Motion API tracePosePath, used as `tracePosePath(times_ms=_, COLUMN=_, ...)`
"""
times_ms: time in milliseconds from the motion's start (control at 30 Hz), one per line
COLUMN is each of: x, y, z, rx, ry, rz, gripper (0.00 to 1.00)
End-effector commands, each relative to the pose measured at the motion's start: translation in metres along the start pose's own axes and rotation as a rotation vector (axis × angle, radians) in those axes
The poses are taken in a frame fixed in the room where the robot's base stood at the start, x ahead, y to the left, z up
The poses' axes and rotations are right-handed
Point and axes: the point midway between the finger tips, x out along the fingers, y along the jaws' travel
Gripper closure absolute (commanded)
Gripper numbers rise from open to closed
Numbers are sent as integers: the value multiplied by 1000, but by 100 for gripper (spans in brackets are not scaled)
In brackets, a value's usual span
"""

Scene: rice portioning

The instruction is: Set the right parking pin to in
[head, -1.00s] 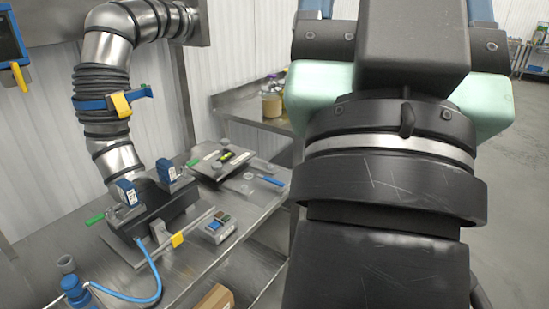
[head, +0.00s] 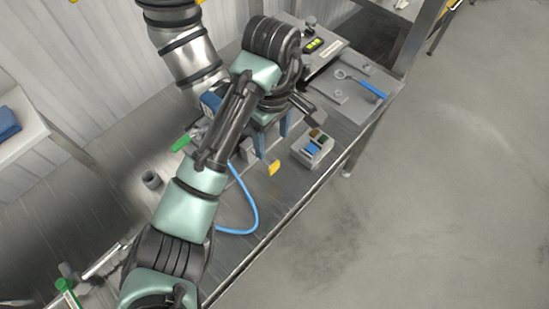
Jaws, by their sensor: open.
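My gripper (head: 273,146) has two blue fingers pointing down, apart and with nothing seen between them. It is over the middle of the bench, above the black fixture with the parking pins. My arm and gripper cover most of that fixture, and I cannot make out the right parking pin. A blue unit (head: 209,101) on the fixture's left part shows beside my forearm, with a green handle (head: 181,143) to its lower left. Whether a finger touches anything is hidden.
A yellow tab (head: 274,168) sits just below the gripper. A grey box with coloured buttons (head: 312,149) stands to its right. A blue hose (head: 254,215) curves across the bench (head: 300,185). A blue-handled tool (head: 371,89) lies at back right. A ribbed metal duct (head: 188,55) rises behind.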

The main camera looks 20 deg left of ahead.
Motion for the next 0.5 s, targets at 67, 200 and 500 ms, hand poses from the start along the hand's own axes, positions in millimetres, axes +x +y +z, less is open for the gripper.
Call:
tracePosePath(times_ms=67, x=20, y=1, z=1, rx=2, ry=-2, rz=1, gripper=28)
tracePosePath(times_ms=200, x=42, y=0, z=0, rx=1, ry=-2, rz=-1, gripper=28)
tracePosePath(times_ms=500, x=98, y=1, z=0, rx=3, ry=1, rz=3, gripper=28)
